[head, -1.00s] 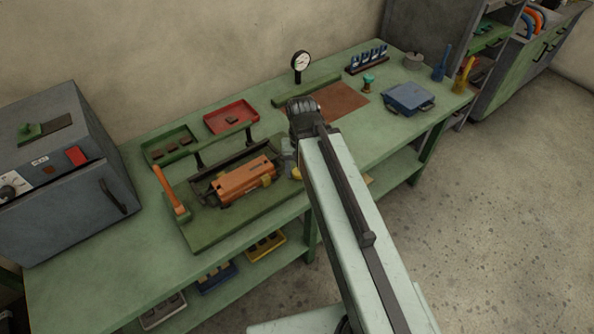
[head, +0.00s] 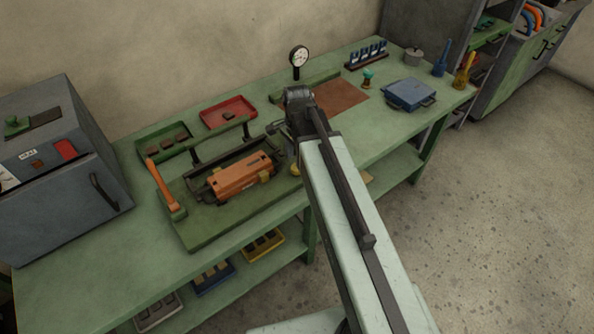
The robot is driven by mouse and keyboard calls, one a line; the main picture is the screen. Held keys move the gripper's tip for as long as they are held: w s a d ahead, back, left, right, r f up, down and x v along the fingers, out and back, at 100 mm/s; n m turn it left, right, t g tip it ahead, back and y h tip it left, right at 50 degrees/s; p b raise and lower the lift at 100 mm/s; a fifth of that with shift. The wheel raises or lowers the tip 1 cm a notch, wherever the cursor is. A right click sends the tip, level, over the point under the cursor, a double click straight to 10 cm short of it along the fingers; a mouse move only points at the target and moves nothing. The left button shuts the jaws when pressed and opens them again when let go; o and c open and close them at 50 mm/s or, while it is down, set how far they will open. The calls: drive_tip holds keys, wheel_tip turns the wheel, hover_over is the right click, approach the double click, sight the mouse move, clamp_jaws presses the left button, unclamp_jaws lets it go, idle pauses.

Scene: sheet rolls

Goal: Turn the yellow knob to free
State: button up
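A small yellow knob (head: 295,169) shows at the right end of the roll machine (head: 200,232), partly hidden behind my arm. I cannot tell its turn position. The machine has a green base, a dark trough and an orange roll block (head: 240,176) with small yellow parts. An orange-handled lever (head: 162,186) leans at its left end. My gripper (head: 275,128) shows small and dark at the arm's end, behind and above the knob, apart from it in the picture. Its fingertips are too small to tell whether they are open or shut.
A green tray (head: 143,146) and a red tray (head: 203,116) lie behind the machine. A dial gauge (head: 298,58) stands at the back. A blue case (head: 409,94) lies on the right of the green bench. A grey cabinet (head: 60,215) stands at the left.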

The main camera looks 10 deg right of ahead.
sight(297, 169)
wheel_tip(297, 169, down, 4)
drive_tip(key=shift+r+b, duration=0.25)
drive_tip(key=shift+b, duration=0.75)
drive_tip(key=shift+r, duration=0.1)
clamp_jaws()
